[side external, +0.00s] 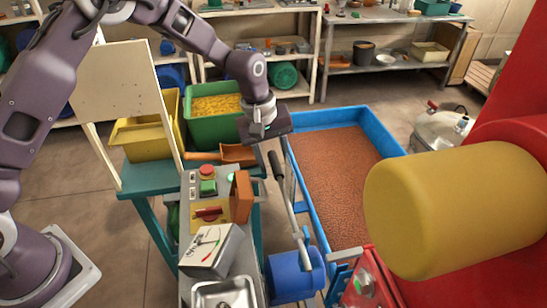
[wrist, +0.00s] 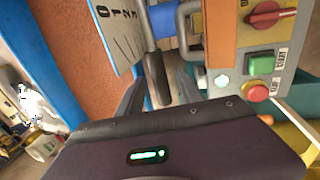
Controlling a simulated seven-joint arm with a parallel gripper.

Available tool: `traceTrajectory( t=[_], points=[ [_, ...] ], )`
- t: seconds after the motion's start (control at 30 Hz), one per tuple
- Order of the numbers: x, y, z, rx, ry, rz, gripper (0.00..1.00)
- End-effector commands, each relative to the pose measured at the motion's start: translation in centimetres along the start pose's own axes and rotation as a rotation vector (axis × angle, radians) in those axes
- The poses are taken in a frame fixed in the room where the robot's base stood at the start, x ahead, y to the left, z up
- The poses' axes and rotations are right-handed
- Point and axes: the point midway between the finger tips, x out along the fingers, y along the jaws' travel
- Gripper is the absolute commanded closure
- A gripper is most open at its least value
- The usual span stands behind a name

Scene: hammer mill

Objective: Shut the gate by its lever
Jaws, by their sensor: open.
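The lever (side external: 289,208) is a long metal bar with a dark grip at its upper end. It leans between the control stand and the blue-framed bin. My gripper (side external: 265,128) is above the grip in the side view, its fingers hard to make out there. In the wrist view my gripper (wrist: 159,82) is open, with the dark lever grip (wrist: 153,70) between its two fingers. I cannot tell whether either finger touches it. A white scale plate (wrist: 117,32) marked with numbers stands beside the lever. I cannot make out the gate itself.
The control box (side external: 207,190) with red and green buttons and an orange cover (side external: 241,196) stands close left of the lever. The blue bin (side external: 360,113) of reddish grain lies right. A blue cylinder (side external: 290,277) is near the lever's base. A large yellow cylinder (side external: 430,210) fills the right foreground.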

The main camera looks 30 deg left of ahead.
Motion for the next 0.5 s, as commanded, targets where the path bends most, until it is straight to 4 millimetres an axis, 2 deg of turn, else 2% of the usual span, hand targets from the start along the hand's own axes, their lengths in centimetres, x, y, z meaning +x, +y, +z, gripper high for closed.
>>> traceTrajectory(
  t=[0.07,0.1,0.3,0.5],
  points=[
    [-0.03,0.00,0.00,0.000,0.000,0.000,0.57],
    [-0.03,0.00,0.00,0.000,0.000,0.000,0.61],
    [-0.06,0.00,0.00,0.000,0.000,0.000,1.00],
    [-0.08,0.00,0.00,0.000,0.000,0.000,1.00]
  ],
)
